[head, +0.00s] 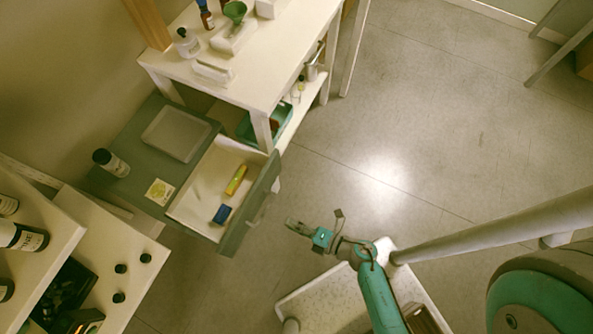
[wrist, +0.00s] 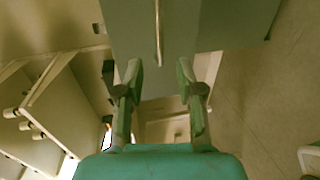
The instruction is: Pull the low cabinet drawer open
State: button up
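The low grey-green cabinet (head: 110,150) stands at the left in the head view. Its drawer (head: 205,200) is pulled out, showing a pale inside with a yellow item (head: 236,180) and a blue item (head: 222,214). My gripper (head: 312,217) is to the right of the drawer front (head: 250,208), apart from it. In the wrist view my gripper (wrist: 158,72) has its fingers spread with nothing between the tips. The handle bar (wrist: 157,35) on the drawer front (wrist: 200,22) lies beyond the fingertips, lined up between them.
A white table (head: 265,75) with bottles stands behind the cabinet. A bottle (head: 110,162), a white tray (head: 176,134) and a yellow note (head: 159,192) are on the cabinet top. Another shelf unit (head: 115,245) is at lower left. The floor (head: 410,130) to the right is clear.

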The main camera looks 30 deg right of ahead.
jog(key=shift+s+d, duration=0.1)
jog(key=shift+s, duration=0.15)
dwell(0.3)
